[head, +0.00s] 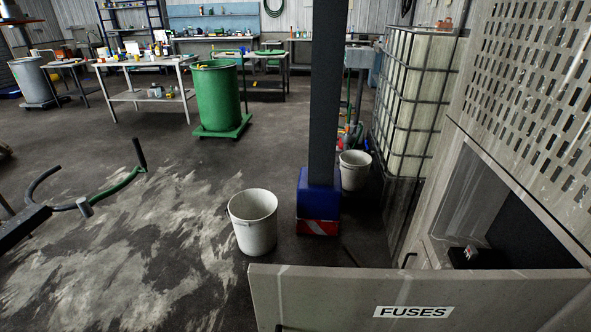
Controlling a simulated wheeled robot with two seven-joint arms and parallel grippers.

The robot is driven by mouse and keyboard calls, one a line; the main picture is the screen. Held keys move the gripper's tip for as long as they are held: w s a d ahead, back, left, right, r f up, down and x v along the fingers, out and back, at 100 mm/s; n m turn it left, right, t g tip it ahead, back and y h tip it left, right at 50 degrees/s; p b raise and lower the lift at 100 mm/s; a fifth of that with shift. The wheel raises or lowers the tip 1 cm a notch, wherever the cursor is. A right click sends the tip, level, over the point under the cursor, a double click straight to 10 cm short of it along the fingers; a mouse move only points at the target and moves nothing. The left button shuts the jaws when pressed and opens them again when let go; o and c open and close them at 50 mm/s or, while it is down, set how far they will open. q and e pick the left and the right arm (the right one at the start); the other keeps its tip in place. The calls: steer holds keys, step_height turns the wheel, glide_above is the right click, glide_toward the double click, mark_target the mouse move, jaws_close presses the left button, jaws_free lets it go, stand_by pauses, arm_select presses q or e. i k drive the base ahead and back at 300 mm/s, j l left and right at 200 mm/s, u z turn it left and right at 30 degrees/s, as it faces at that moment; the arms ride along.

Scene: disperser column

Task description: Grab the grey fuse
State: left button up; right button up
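A grey metal cabinet (460,145) stands at the right, with an opening in its front. A grey panel with a FUSES label (413,312) spans the lower right in front of the opening. Inside the opening a small dark object (476,257) with a light and reddish spot sits low down. It is too small and shaded to tell whether it is the grey fuse or something that holds it. The panel and the cabinet frame hide part of the inside. Neither of my grippers is in view.
A dark pillar with a blue base (318,195) stands mid-view. Two pale buckets (254,222) (354,170) are beside it. A caged white tank (418,90) stands behind the cabinet. A dark handlebar-like frame (75,205) juts in at the left. The floor left of centre is open.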

mark_target(471, 253)
steer(key=z, duration=0.9)
